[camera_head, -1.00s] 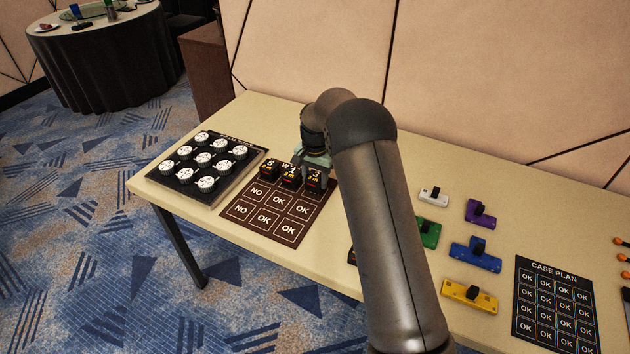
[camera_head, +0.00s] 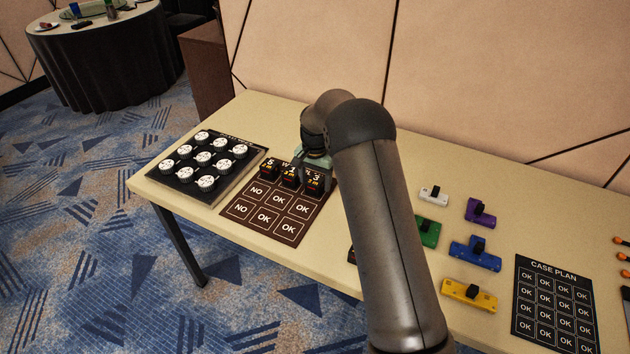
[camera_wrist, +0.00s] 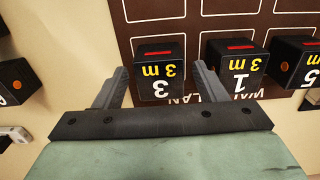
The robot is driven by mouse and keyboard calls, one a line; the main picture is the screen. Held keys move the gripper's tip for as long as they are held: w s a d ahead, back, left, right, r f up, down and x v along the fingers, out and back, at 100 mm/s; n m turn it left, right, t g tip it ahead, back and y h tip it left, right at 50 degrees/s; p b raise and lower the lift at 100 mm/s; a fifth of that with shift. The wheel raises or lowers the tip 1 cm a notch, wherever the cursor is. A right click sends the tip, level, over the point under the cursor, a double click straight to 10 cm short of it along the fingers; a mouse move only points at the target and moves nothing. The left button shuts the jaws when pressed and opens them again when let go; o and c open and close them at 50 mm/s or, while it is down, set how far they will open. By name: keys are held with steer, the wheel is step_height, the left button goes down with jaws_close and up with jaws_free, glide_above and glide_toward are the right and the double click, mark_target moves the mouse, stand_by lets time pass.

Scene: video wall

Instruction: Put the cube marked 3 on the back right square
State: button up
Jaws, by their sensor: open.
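The black cube marked 3 (camera_head: 314,182) stands at the right end of the back row of the brown board (camera_head: 230,212), covering most of the square there. In the wrist view the cube marked 3 (camera_wrist: 160,76) appears upside down, its top showing a red bar and a yellow "3 m". My gripper (camera_wrist: 160,69) is open, with one finger on each side of this cube and visible gaps between. Whether the fingers reach below the cube's top is unclear.
Cubes marked 1 (camera_wrist: 237,62) and 5 (camera_wrist: 292,62) stand beside it in the same row; the right finger is close to cube 1. Another black cube (camera_wrist: 18,80) is off the board. A black tray of white knobs (camera_head: 205,160) lies left; coloured blocks (camera_head: 475,255) lie right.

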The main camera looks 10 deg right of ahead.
mark_target(315, 180)
step_height(315, 180, up, 11)
steer(key=shift+r, duration=0.2)
stand_by(0.3)
